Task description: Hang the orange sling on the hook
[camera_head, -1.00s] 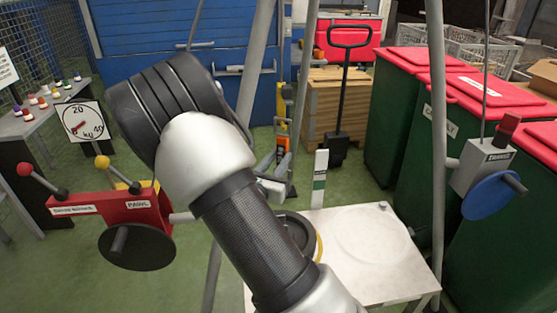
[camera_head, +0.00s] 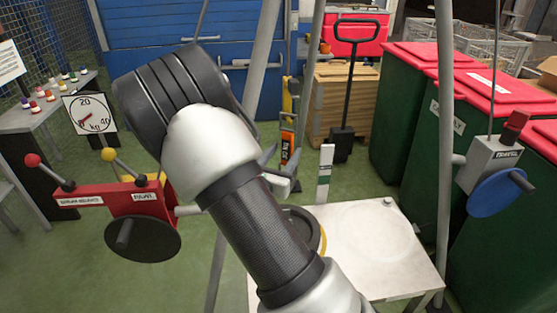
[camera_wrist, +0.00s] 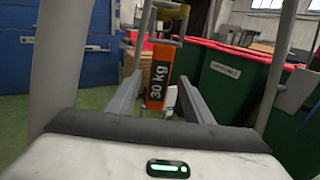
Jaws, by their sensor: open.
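The orange sling (camera_head: 286,155) hangs upright as a narrow band beyond my gripper in the head view. In the wrist view the sling (camera_wrist: 158,52) carries a black "30 kg" label and shows between my finger lines. A yellow fitting (camera_wrist: 172,9) is above it; I cannot make out the hook's shape or whether the sling is looped on it. My gripper (camera_wrist: 160,79) is open, its fingers spread left and right of the sling. In the head view my gripper (camera_head: 283,168) is partly hidden by my forearm. How far the sling lies from the fingertips is unclear.
A red crank unit (camera_head: 95,198) stands left and a blue-wheeled travel crank (camera_head: 492,192) right. Grey frame legs (camera_head: 446,130) flank the work area. A white board (camera_head: 370,235) lies below; green bins (camera_head: 400,120) stand right. A dial (camera_head: 89,114) shows at left.

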